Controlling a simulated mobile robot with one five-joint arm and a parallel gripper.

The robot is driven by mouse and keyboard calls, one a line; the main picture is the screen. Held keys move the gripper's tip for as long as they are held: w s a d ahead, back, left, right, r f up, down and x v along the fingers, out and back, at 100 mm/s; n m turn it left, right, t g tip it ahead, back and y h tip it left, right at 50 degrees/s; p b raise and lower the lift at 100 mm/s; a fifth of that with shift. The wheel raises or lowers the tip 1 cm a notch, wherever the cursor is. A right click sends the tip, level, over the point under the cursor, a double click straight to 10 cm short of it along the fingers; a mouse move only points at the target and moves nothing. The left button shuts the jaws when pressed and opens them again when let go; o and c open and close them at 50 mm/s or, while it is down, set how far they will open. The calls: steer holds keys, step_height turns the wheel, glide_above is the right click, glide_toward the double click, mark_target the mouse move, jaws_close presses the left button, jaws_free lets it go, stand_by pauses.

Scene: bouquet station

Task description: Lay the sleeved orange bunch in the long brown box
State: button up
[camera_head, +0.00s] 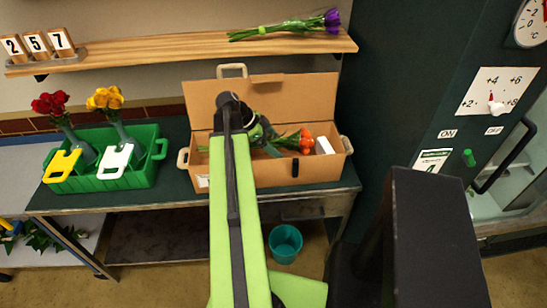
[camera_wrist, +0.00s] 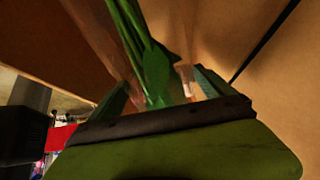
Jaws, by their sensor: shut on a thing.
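The long brown box (camera_head: 275,175) stands on the bench with its lid raised at the back. The orange bunch (camera_head: 304,141) lies sideways within the box opening, blooms to the right, green leaves to the left. I cannot tell whether it touches the box floor. My gripper (camera_head: 262,136) is at the stem end of the bunch, partly hidden by my arm. In the wrist view my gripper (camera_wrist: 165,95) is shut around the green stems (camera_wrist: 140,45), with brown box walls around.
A white block (camera_head: 323,146) sits at the box's right end. A green crate (camera_head: 140,178) with red and yellow flowers stands to the left. A shelf (camera_head: 180,48) holds a purple bunch (camera_head: 290,26) above. A teal bucket (camera_head: 285,241) is below the bench.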

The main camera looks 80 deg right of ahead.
steer(key=shift+f+b, duration=2.3)
steer(key=shift+b, duration=0.05)
steer(key=shift+f, duration=0.1)
steer(key=o, duration=1.5)
steer(key=shift+o, duration=0.2)
steer(key=shift+r, duration=0.3)
steer(key=p+v, duration=0.5)
steer(key=v, duration=0.1)
steer(key=p+v, duration=0.5)
steer(key=v, duration=0.1)
steer(key=shift+s+d+r, duration=0.1)
steer(key=shift+s+r, duration=0.1)
steer(key=shift+r, duration=0.05)
steer(key=shift+w+r+p, duration=0.1)
steer(key=shift+w+p, duration=0.15)
steer(key=shift+p, duration=0.05)
steer(key=shift+s, duration=0.15)
